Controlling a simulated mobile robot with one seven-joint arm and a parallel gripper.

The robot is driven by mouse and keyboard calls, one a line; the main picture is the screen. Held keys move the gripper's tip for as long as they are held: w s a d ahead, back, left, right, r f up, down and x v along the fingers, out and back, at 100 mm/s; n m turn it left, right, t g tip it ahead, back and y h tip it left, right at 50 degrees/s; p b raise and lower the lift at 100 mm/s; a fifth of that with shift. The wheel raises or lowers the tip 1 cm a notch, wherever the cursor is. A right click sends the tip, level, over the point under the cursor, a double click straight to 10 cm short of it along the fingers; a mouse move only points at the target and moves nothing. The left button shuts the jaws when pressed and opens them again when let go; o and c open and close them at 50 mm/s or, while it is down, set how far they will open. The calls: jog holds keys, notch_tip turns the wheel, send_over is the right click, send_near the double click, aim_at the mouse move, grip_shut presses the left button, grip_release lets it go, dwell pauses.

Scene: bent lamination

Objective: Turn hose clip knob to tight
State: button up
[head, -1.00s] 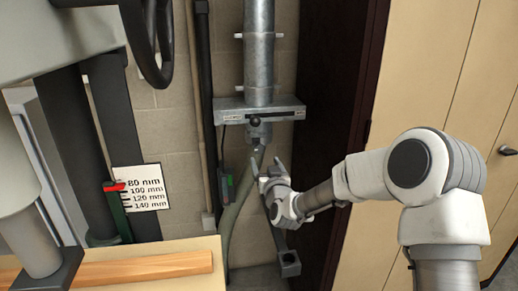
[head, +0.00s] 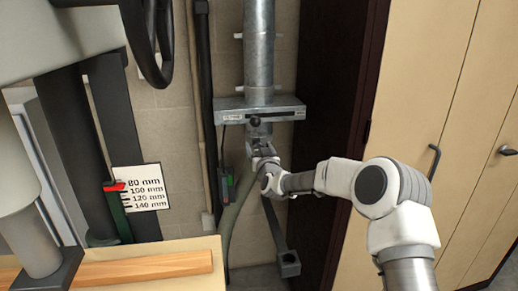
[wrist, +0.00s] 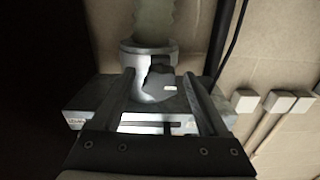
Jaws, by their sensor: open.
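The hose clip (wrist: 140,48) is a pale grey ring around the end of the ribbed hose (wrist: 155,18) in the wrist view. A dark knob (wrist: 158,77) with a small white mark sits on the clip. My gripper (wrist: 158,75) is open, with one finger on each side of the knob. I cannot tell whether either finger touches it. In the head view my gripper (head: 262,150) is just below the metal duct box and covers the clip and knob. The hose (head: 238,208) hangs down from there.
The metal box (head: 285,110) with a slot and a small black ball knob (head: 255,122) is on the duct just above my gripper. A scale sign (head: 142,190) and a workbench (head: 190,243) are at the left. Tan cupboards (head: 415,90) stand at the right.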

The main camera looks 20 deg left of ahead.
grip_shut()
dwell(0.4)
jog(key=shift+f+b, duration=0.1)
jog(key=shift+b, duration=0.4)
jog(key=m+b, duration=0.3)
jog(key=shift+f, duration=0.15)
jog(key=m+b, duration=0.5)
jog(key=b, duration=0.1)
jog(key=shift+d, duration=0.1)
jog(key=m+b, duration=0.4)
jog(key=m, duration=0.1)
jog(key=shift+w+m+b, duration=0.1)
jog(key=shift+m+b, duration=1.45)
jog(key=shift+m, duration=0.55)
